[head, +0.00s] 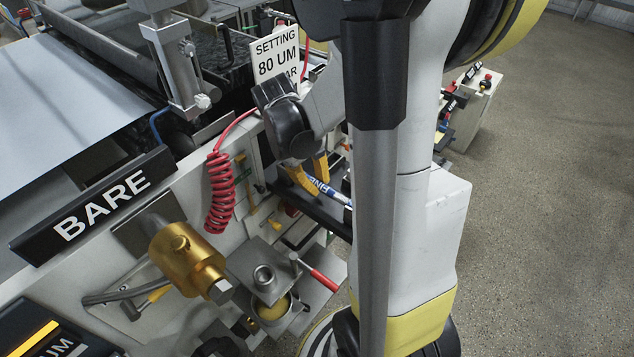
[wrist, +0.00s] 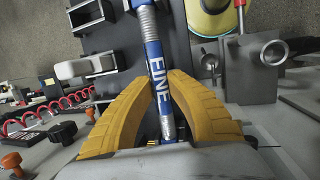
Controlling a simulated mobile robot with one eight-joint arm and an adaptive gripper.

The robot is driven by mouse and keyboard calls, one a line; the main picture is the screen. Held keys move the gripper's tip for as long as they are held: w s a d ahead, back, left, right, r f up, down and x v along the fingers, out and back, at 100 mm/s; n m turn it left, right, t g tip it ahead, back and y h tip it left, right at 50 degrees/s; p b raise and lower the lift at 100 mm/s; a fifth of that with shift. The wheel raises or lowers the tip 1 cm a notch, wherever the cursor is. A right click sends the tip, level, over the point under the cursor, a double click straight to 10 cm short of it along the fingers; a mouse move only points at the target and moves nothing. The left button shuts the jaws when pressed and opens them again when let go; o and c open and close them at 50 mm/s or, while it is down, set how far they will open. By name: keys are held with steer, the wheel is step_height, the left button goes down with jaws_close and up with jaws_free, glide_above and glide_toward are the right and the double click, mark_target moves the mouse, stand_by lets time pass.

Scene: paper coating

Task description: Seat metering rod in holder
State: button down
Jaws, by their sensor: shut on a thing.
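The metering rod (wrist: 153,54) has a blue sleeve marked FINE, with a ribbed metal section at the top of the wrist view. My gripper (wrist: 162,82) has yellow fingers, shut on the rod at its blue sleeve. In the head view, the rod (head: 336,193) shows beside my gripper (head: 312,181), close to a dark shelf (head: 322,214) at the machine's side. My arm hides part of it there. I cannot tell for sure which part is the holder.
A metal block with a round socket (head: 264,277), a red-handled lever (head: 320,279) and a brass cylinder (head: 186,259) are on the machine's side. A red coiled hose (head: 219,192) hangs near my gripper. Open floor (head: 550,200) lies to the right.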

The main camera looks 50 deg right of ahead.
steer(key=shift+f, duration=0.25)
steer(key=c, duration=1.3)
jaws_free()
steer(key=shift+c, duration=0.2)
steer(key=v, duration=1.2)
